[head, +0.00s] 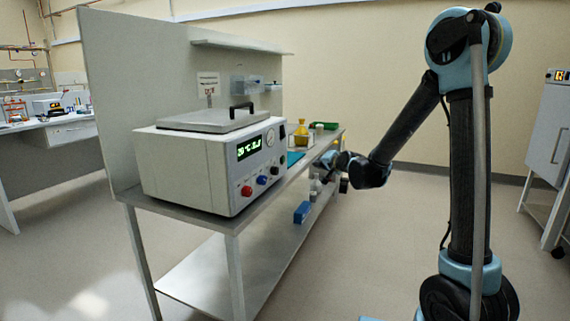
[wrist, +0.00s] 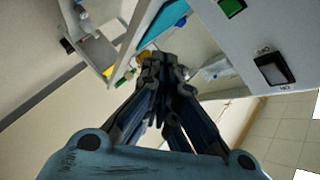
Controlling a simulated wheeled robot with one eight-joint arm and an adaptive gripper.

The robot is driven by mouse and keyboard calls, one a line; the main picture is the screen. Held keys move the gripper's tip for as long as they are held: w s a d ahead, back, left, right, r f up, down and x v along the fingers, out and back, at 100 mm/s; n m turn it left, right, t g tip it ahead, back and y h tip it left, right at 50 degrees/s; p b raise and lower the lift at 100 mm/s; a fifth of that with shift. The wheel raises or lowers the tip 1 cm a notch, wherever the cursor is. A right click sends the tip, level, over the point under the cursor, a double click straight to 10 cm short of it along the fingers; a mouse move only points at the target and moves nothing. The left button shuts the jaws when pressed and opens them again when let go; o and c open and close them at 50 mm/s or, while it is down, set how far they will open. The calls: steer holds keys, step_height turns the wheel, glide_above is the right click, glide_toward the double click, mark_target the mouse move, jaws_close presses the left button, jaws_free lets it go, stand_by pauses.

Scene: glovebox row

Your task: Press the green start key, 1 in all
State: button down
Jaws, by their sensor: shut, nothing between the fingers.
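In the wrist view a green square (wrist: 232,6) in a dark surround sits on a pale panel (wrist: 220,38), cut by the top edge; it looks like the green key. A black rocker switch (wrist: 272,68) is on the same panel. My gripper (wrist: 162,62) is shut and empty, its fingertips to the left of the panel and apart from the green square. In the head view my gripper (head: 330,178) is beside the bench's far right end, small and partly hidden by my arm.
A white instrument (head: 190,165) with a lit display and red, blue and black controls stands on the bench (head: 225,222). A yellow bottle (head: 301,132) and green item (head: 324,126) are farther back. A blue box (head: 302,212) is on the lower shelf.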

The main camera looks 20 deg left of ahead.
mark_target(283, 160)
steer(key=a, duration=0.3)
steer(key=shift+w+a+f+y, duration=0.1)
steer(key=shift+w+f+y, duration=0.2)
steer(key=shift+y, duration=0.1)
steer(key=a, duration=0.8)
steer(key=shift+w+a, duration=0.35)
steer(key=shift+w, duration=0.05)
stand_by(1.3)
steer(key=shift+s+a, duration=0.1)
steer(key=shift+a, duration=0.35)
steer(key=shift+a+r, duration=0.1)
steer(key=shift+a, duration=0.35)
stand_by(0.7)
stand_by(0.4)
steer(key=shift+d, duration=0.9)
